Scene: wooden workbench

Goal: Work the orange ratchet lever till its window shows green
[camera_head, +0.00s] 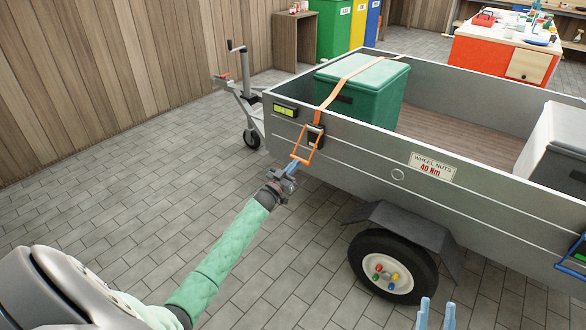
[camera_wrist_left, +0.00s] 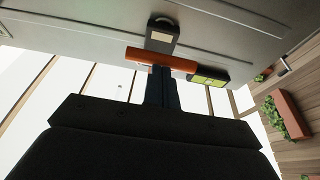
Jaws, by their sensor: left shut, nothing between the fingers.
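The orange ratchet lever (camera_head: 304,151) hangs down and outward from its dark ratchet body (camera_head: 316,135) on the trailer's side wall. A dark-framed window (camera_head: 285,110) to its upper left looks yellow-green; it also shows in the left wrist view (camera_wrist_left: 209,77). My left gripper (camera_head: 291,167) is shut and empty, its fingertips at the lever's lower end. In the left wrist view the fingers (camera_wrist_left: 161,72) reach up to the orange bar (camera_wrist_left: 158,60); whether they touch it is unclear. My right gripper (camera_head: 437,303) is open and empty at the bottom edge.
An orange strap (camera_head: 345,82) runs over a green box (camera_head: 385,90) in the grey trailer (camera_head: 480,150). The trailer's wheel (camera_head: 393,270) stands below. A blue lever (camera_head: 570,250) is at the right edge. The paved floor left of the trailer is clear.

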